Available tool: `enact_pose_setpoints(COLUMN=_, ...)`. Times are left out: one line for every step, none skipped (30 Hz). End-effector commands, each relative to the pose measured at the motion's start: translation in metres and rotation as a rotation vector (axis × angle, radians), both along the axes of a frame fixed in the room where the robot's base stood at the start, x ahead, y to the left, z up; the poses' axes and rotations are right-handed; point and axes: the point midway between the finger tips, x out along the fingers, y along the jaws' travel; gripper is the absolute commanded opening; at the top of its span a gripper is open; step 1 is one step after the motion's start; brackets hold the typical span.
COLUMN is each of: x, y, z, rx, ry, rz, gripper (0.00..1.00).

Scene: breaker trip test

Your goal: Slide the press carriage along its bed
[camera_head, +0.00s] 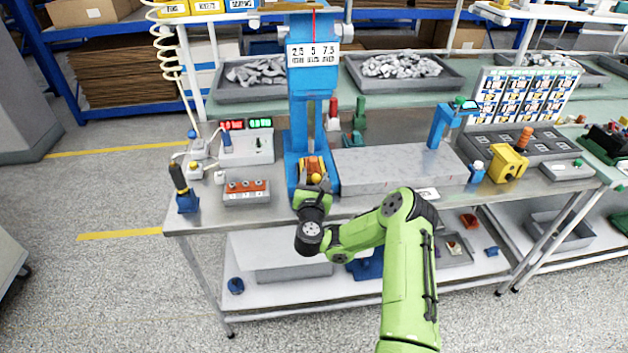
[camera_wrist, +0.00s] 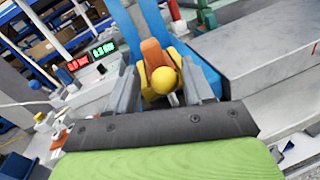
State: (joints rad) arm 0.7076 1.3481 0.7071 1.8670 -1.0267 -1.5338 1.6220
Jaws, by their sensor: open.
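The blue press (camera_head: 311,70) stands upright on the metal bench, with a scale card (camera_head: 313,54) on its head. At its foot, between blue side walls, sits a yellow and orange carriage (camera_head: 314,166) with a round yellow knob (camera_head: 316,179). In the wrist view the knob (camera_wrist: 165,81) faces me, with the orange block (camera_wrist: 153,53) behind it. My gripper (camera_head: 315,185) is at the front of the press foot. Its grey fingers (camera_wrist: 163,92) are open, one each side of the knob, with visible gaps. Finger contact cannot be told. The bed under the carriage is mostly hidden.
A grey slab (camera_head: 400,170) lies close right of the press. Left are a red button box (camera_head: 246,190), a meter with red and green displays (camera_head: 246,140) and a dark-handled tool (camera_head: 182,187). A yellow device (camera_head: 508,164) stands further right.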

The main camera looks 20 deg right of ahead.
Motion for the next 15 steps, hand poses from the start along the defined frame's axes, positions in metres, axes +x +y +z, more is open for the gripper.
enact_pose_setpoints(x=-0.001, y=0.001, z=0.000, rx=-0.001, ry=0.000, rz=0.001, gripper=0.52)
enact_pose_setpoints(x=-0.002, y=0.002, z=-0.001, rx=-0.002, ry=-0.001, rz=0.002, gripper=0.52)
enact_pose_setpoints(x=-0.004, y=0.004, z=-0.001, rx=-0.002, ry=-0.001, rz=0.005, gripper=0.52)
enact_pose_setpoints(x=-0.006, y=0.006, z=-0.002, rx=-0.004, ry=-0.001, rz=0.008, gripper=0.52)
enact_pose_setpoints(x=-0.009, y=0.008, z=-0.003, rx=-0.006, ry=0.000, rz=0.009, gripper=0.52)
enact_pose_setpoints(x=-0.014, y=0.011, z=-0.004, rx=-0.006, ry=0.000, rz=0.010, gripper=0.52)
enact_pose_setpoints(x=-0.018, y=0.013, z=-0.004, rx=-0.007, ry=-0.001, rz=0.008, gripper=0.52)
enact_pose_setpoints(x=-0.023, y=0.014, z=-0.004, rx=-0.008, ry=0.000, rz=0.005, gripper=0.52)
enact_pose_setpoints(x=-0.030, y=0.018, z=-0.005, rx=-0.006, ry=0.001, rz=0.007, gripper=0.52)
enact_pose_setpoints(x=-0.036, y=0.022, z=-0.006, rx=-0.007, ry=0.000, rz=0.009, gripper=0.52)
enact_pose_setpoints(x=-0.042, y=0.024, z=-0.006, rx=-0.006, ry=0.001, rz=0.006, gripper=0.52)
enact_pose_setpoints(x=-0.050, y=0.027, z=-0.006, rx=-0.006, ry=-0.001, rz=0.004, gripper=0.52)
enact_pose_setpoints(x=-0.057, y=0.031, z=-0.006, rx=-0.005, ry=0.000, rz=0.006, gripper=0.52)
enact_pose_setpoints(x=-0.064, y=0.035, z=-0.006, rx=-0.005, ry=0.001, rz=0.006, gripper=0.52)
enact_pose_setpoints(x=-0.074, y=0.039, z=-0.006, rx=-0.006, ry=-0.001, rz=0.003, gripper=0.52)
